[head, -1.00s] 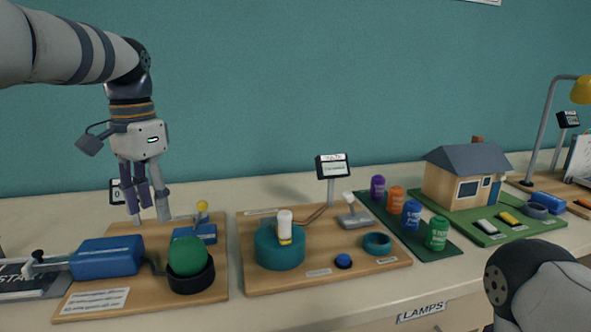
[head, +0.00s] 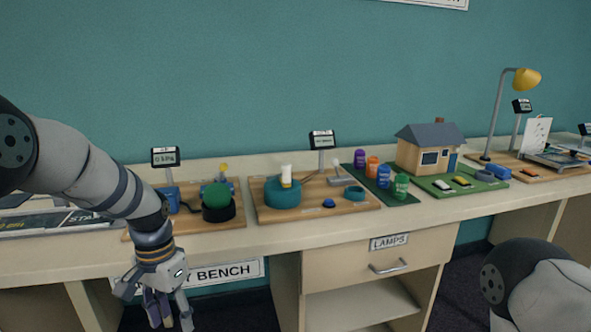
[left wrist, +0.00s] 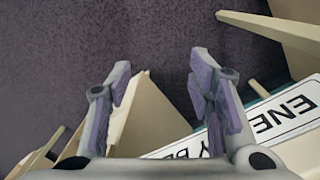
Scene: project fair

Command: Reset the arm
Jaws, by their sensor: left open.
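My left arm (head: 100,175) comes in from the left and hangs down in front of the bench in the head view. Its gripper (head: 170,312) points downward below the bench top, in front of a white sign. In the left wrist view the gripper (left wrist: 160,100) is open and empty, its two fingers apart over the dark floor. Part of my right arm (head: 545,285) shows at the lower right of the head view; its gripper is out of view.
The bench top (head: 440,212) carries wooden display boards, a model house (head: 430,150), several coloured cans and a yellow lamp (head: 525,78). A LAMPS drawer (head: 390,258) is below. The bench sign (head: 225,273) is close behind my left gripper.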

